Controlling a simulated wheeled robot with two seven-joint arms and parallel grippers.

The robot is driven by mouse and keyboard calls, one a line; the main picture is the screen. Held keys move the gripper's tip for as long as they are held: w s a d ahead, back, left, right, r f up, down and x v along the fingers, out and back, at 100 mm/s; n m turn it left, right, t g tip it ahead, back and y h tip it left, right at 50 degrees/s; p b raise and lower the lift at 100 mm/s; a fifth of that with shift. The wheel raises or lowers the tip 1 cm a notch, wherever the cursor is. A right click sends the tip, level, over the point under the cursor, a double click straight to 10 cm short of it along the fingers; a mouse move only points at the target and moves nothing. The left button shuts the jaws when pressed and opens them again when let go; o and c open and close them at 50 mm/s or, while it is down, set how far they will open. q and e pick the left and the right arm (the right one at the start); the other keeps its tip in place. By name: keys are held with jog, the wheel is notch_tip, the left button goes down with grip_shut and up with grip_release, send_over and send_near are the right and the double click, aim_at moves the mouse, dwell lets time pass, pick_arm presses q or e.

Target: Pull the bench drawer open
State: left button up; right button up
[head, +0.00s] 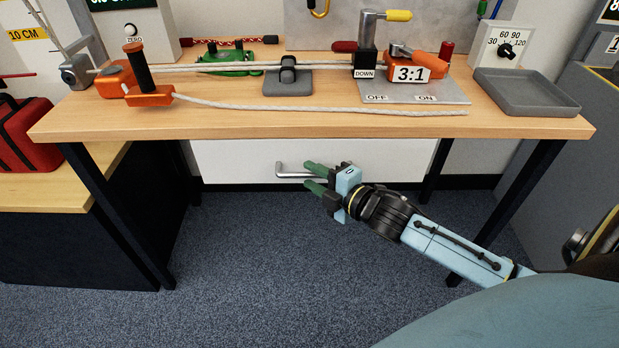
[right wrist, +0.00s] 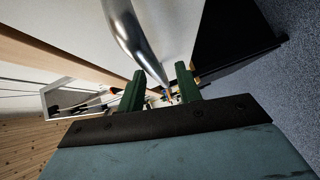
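The bench drawer has a plain white front (head: 235,163) below the wooden bench top, and it looks shut. Its silver bar handle (head: 289,176) shows in the head view just left of my right gripper (head: 311,176). The right gripper's two green fingers are apart and point at the handle, partly covering its right end. In the right wrist view the handle (right wrist: 134,38) runs down from the top towards the space between the fingertips (right wrist: 160,76). I cannot tell whether the fingers touch it. My left gripper is not in view.
The bench top (head: 250,128) carries a white rope (head: 330,106), an orange rope device (head: 150,97), a lever plate (head: 415,92) and a grey tray (head: 527,92). Dark bench legs (head: 118,215) stand either side of the drawer. The carpet (head: 250,265) in front is clear.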

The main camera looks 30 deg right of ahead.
jog(key=shift+x, duration=0.85)
grip_shut()
